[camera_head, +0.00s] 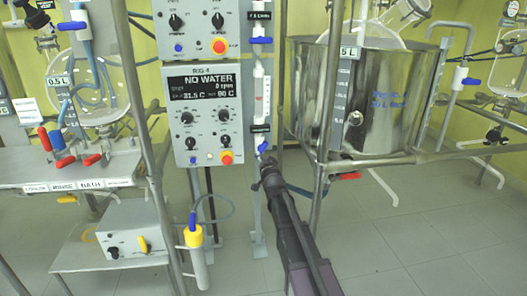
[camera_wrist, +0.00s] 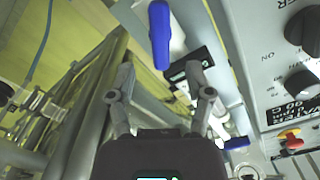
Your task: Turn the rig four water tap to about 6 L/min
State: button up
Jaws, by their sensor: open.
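The rig four panel (camera_head: 205,115) reads NO WATER and 0 rpm in the head view. Beside it, a clear flow tube (camera_head: 262,95) hangs on a grey post. The blue water tap handle (camera_head: 264,146) is at the tube's lower end. In the wrist view, where the panel appears upside down, this handle (camera_wrist: 159,35) is at the top centre, beyond the fingertips. My gripper (camera_head: 268,168) is just below the tap in the head view. Its two fingers stand apart and empty in the wrist view (camera_wrist: 160,80). Any contact with the handle cannot be told.
Another blue tap handle (camera_head: 262,40) is higher on the post, above the tube; it shows lower right in the wrist view (camera_wrist: 237,143). A steel vessel (camera_head: 375,95) in a pipe frame stands right. A metal upright (camera_head: 135,110) stands left. Open floor (camera_head: 400,235) lies lower right.

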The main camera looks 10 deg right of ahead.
aim_at(262, 151)
jog(key=w, duration=0.6)
jog(key=shift+w, duration=0.3)
grip_shut()
